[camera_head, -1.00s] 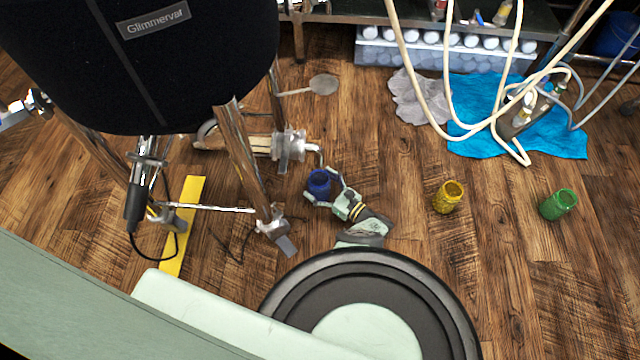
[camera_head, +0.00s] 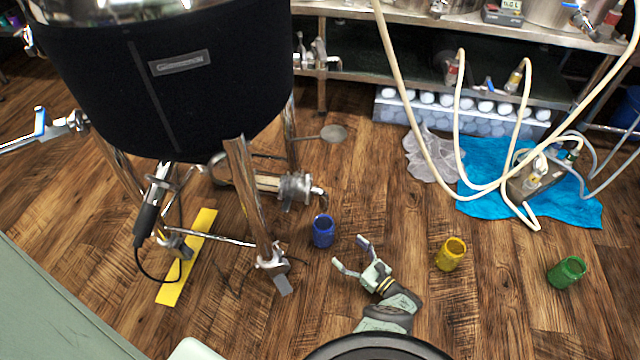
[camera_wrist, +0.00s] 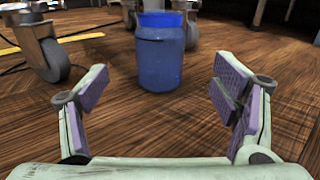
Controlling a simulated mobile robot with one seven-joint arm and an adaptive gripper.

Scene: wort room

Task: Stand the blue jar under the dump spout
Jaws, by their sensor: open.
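The blue jar (camera_head: 323,231) stands upright on the wooden floor, just below and beside the end of the dump spout (camera_head: 319,193) in the head view. The spout comes off a pipe under the black-jacketed kettle (camera_head: 170,90). My gripper (camera_head: 350,254) is open and empty, to the lower right of the jar, its fingers pointing towards it. In the wrist view the blue jar (camera_wrist: 160,52) stands ahead of the open fingers, centred between them and apart from them. Whether the jar is exactly beneath the spout's mouth I cannot tell.
A yellow jar (camera_head: 451,255) and a green jar (camera_head: 567,272) stand on the floor to the right. Kettle legs with casters (camera_head: 273,262) and a yellow strip (camera_head: 188,257) are at left. A blue cloth (camera_head: 480,210) with hoses lies behind. Floor between the jars is clear.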

